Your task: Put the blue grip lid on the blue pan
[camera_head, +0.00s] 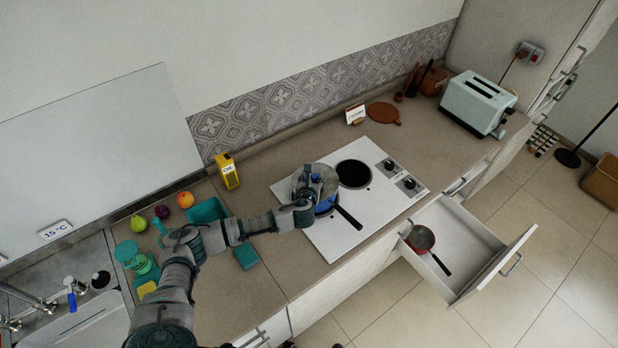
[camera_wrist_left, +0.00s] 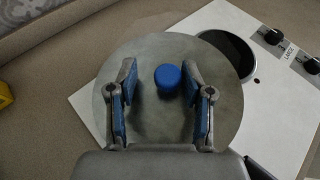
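The grey round lid (camera_head: 327,176) with its blue grip (camera_wrist_left: 168,79) is at the blue pan (camera_head: 326,206) on the white hob. In the head view the lid covers much of the pan and appears offset towards the wall; I cannot tell whether it rests fully on the rim. The pan's dark handle points to the lower right. My left gripper (camera_head: 311,181) is over the lid. In the left wrist view its fingers (camera_wrist_left: 161,82) are apart on either side of the blue grip, which lies nearer the right finger. My right gripper is not in view.
The white hob (camera_head: 345,244) has a free black burner (camera_head: 354,173) and knobs at its right. An open drawer (camera_head: 462,226) holds a red pan (camera_head: 420,238). A yellow oil tin (camera_head: 228,171), fruit and a toaster (camera_head: 477,103) stand on the counter.

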